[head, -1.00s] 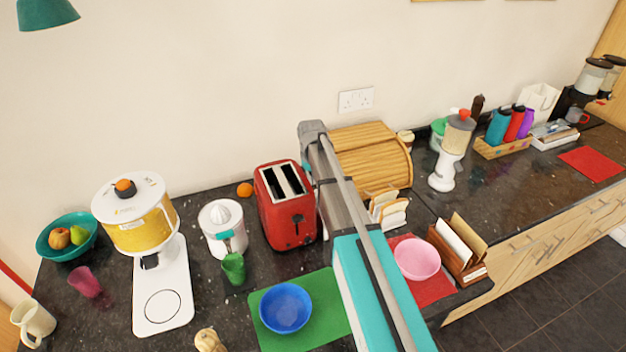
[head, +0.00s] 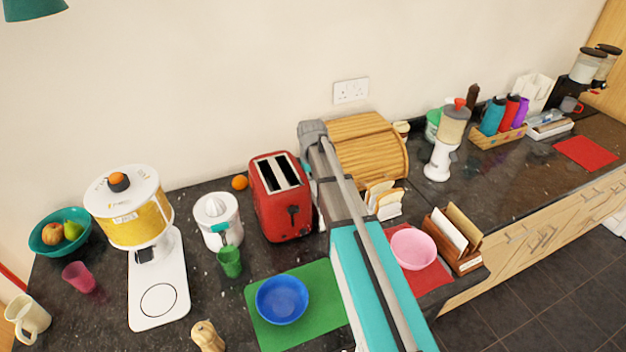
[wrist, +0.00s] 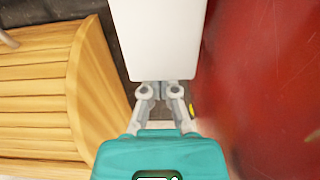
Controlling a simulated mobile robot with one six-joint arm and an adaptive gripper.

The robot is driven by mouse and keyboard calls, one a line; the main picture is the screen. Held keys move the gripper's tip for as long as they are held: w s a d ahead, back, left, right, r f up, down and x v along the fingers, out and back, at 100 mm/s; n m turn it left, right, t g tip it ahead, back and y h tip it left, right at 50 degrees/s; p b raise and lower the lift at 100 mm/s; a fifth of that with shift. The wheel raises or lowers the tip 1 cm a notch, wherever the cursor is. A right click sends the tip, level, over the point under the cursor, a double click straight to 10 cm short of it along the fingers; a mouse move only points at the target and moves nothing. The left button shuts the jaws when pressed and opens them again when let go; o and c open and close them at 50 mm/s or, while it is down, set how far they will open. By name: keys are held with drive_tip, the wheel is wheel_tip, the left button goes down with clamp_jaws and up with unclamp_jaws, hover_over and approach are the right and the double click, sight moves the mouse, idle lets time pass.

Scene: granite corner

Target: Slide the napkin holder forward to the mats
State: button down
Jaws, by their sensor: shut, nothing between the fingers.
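A plain white upright block (wrist: 157,40), which I take for the napkin holder, shows in the wrist view in the gap between the wooden bread box (wrist: 35,95) and the red toaster (wrist: 275,80). My gripper (wrist: 164,92) is shut and empty, its fingertips at the block's near edge. I cannot tell whether they touch. In the head view my arm hides the gripper and the block. The green mat (head: 300,335) and the red mat (head: 432,277) lie on the counter near its front edge.
A blue bowl (head: 282,299) stands on the green mat and a pink bowl (head: 413,249) on the red one. A toast rack (head: 388,210) and a wooden rack with papers (head: 467,262) stand close by. A green cup (head: 230,262) stands left.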

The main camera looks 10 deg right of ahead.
hover_over(318, 220)
drive_tip(key=w+d, duration=0.2)
drive_tip(key=w, duration=0.2)
drive_tip(key=shift+d, duration=0.1)
drive_tip(key=shift+w, duration=0.1)
drive_tip(key=shift+r, duration=0.1)
